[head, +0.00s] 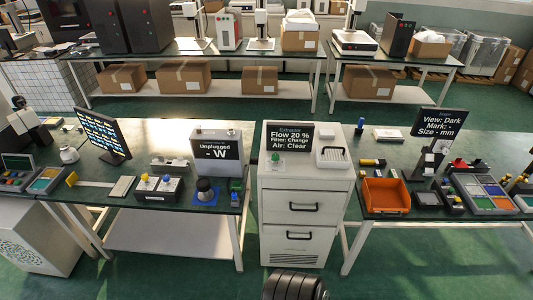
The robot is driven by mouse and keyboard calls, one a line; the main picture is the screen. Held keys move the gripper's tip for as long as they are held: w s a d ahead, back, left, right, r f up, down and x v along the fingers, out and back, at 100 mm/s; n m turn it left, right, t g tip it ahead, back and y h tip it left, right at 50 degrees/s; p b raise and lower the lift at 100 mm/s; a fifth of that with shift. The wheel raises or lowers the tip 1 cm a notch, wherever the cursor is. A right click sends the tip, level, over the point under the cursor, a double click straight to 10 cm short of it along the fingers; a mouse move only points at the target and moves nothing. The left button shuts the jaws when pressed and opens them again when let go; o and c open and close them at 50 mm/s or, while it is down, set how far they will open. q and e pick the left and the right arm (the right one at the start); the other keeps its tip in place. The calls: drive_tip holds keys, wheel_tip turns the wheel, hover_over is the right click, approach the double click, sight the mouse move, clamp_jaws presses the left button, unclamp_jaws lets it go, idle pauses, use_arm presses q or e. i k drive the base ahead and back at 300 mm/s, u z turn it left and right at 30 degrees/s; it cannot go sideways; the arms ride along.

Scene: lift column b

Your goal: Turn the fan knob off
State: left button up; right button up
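A white extractor cabinet (305,190) stands between two dark green tables. The black display (290,136) on its top reads "Extractor, Flow 20 %, Filter: Change, Air: Clear". A small green knob (275,157) sits on a light base at the left of the cabinet top, just below the display. It is too small to tell which way it points. A white slotted part (332,157) is at the right of the top. Neither of my grippers shows in the head view, and nothing touches the knob.
An orange bin (386,195) stands on the right table.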

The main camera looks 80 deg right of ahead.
sight(275, 158)
drive_tip(key=z, duration=0.55)
drive_tip(key=i, duration=0.8)
drive_tip(key=z, duration=0.85)
